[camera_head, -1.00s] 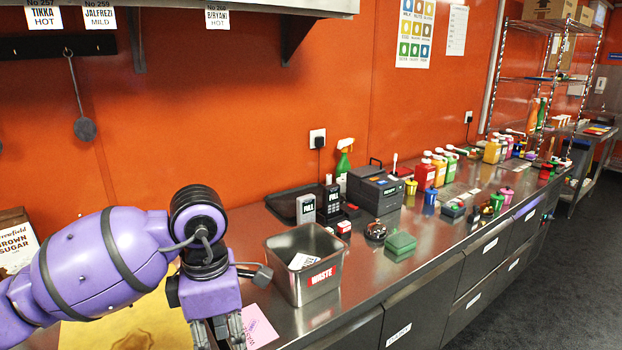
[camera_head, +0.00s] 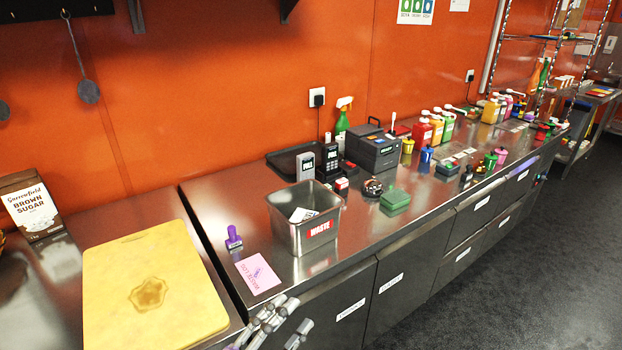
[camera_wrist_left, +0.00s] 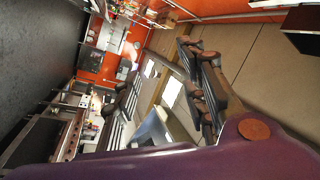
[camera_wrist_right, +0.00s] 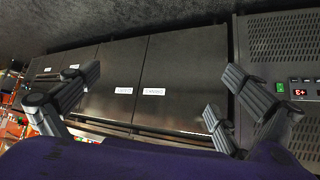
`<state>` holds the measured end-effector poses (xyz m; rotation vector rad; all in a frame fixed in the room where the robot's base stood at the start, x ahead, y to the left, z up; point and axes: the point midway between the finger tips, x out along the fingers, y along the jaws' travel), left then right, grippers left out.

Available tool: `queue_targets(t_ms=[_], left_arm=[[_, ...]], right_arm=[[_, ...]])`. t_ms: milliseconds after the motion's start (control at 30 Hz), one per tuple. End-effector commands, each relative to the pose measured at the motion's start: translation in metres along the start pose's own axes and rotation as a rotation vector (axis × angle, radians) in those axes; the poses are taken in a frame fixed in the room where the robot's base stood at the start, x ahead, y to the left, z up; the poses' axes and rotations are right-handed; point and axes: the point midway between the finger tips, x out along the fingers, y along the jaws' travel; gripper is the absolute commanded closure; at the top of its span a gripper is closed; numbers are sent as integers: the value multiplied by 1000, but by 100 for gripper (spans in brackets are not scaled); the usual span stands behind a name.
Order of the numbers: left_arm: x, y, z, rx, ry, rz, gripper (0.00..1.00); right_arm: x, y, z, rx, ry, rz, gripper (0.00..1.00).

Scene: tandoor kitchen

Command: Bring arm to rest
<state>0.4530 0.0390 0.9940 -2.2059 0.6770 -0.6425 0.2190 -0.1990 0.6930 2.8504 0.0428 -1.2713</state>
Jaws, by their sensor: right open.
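A purple stamp (camera_head: 234,238) stands upright on the steel counter. Beside it lies a pink sheet (camera_head: 257,273) with a purple mark on it.
A steel waste bin (camera_head: 304,238) stands right of the pink sheet. A yellow board (camera_head: 155,250) lies on the left, with a brown sugar bag (camera_head: 33,208) behind it. A green box (camera_head: 395,199) and a dark printer-like box (camera_head: 374,152) stand farther along. The floor (camera_head: 480,310) at right is clear.

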Motion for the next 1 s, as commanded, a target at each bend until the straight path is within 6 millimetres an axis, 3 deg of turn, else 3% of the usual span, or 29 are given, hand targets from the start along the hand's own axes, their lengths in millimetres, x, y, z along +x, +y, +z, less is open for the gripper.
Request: queue_targets(t_ms=[33, 100, 200, 333, 500, 633, 1000], left_arm=[[-26, 8, 28, -114, -154, -36, 61], [-64, 24, 64, -253, -346, -71, 61], [-124, 54, 102, -435, -592, -110, 61], [-207, 101, 125, -648, -873, -145, 61], [-290, 154, 123, -860, -1133, -171, 61], [-322, 176, 116, -946, -1231, -180, 61], [-322, 176, 116, -946, -1231, -180, 61]], right_arm=[[-1, 0, -5, -1, 6, -2, 0], [-1, 0, -6, -2, 7, -2, 0], [-2, 0, -7, -2, 6, -3, 0], [-4, 0, -9, -1, 9, -2, 0], [-6, -1, -12, 1, 13, -3, 0], [-7, -1, -12, 3, 11, -3, 0], [-7, -1, -12, 3, 11, -3, 0]])
